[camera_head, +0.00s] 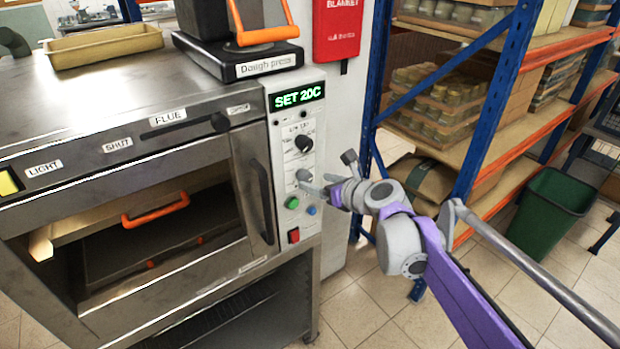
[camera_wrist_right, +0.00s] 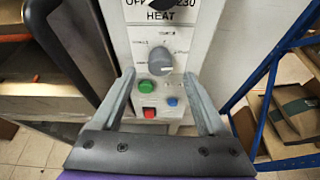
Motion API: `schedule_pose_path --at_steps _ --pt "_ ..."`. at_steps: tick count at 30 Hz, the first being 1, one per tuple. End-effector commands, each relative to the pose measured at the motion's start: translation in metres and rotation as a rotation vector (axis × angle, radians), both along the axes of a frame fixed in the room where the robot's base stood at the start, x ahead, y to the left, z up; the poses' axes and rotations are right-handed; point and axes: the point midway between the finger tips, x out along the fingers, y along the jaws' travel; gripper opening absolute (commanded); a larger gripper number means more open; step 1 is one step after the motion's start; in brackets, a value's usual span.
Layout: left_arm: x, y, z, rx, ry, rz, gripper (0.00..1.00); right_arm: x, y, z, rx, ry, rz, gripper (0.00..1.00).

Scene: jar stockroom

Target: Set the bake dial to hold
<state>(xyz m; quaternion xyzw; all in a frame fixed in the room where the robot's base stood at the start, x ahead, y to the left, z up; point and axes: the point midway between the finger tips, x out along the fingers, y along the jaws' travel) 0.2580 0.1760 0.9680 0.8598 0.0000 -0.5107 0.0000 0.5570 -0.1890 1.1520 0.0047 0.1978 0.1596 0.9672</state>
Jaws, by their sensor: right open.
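The grey dial (camera_wrist_right: 159,60) on the oven's control panel (camera_wrist_right: 185,22) sits below the HEAT label in the right wrist view. Small print around it is too blurred to read, and I cannot tell which mark it points at. My right gripper (camera_wrist_right: 159,76) is open, its fingertips left and right of this dial in the picture; I see no clear contact. In the head view my right gripper (camera_head: 311,185) is at the lower panel and partly hides this dial. My left gripper is not in view.
Above is the heat knob (camera_head: 304,143), under a display (camera_head: 297,95) reading SET 20C. A green button (camera_wrist_right: 147,87), blue button (camera_wrist_right: 171,101) and red switch (camera_wrist_right: 149,113) sit just below the dial. A blue and orange rack (camera_head: 484,120) stands to the right.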

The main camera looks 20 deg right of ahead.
Motion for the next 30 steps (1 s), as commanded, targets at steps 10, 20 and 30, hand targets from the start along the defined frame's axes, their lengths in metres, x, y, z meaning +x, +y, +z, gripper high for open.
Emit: schedule_pose_path --at_steps 10,20,30 --pt "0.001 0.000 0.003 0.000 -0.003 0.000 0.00 0.041 0.015 -0.017 -0.001 0.000 0.000 0.76" --pt "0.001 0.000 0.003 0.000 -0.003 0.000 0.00 0.044 0.016 -0.019 -0.002 -0.001 0.001 0.76" --pt "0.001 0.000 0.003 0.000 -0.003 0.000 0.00 0.043 0.016 -0.019 -0.002 -0.001 0.001 0.19"
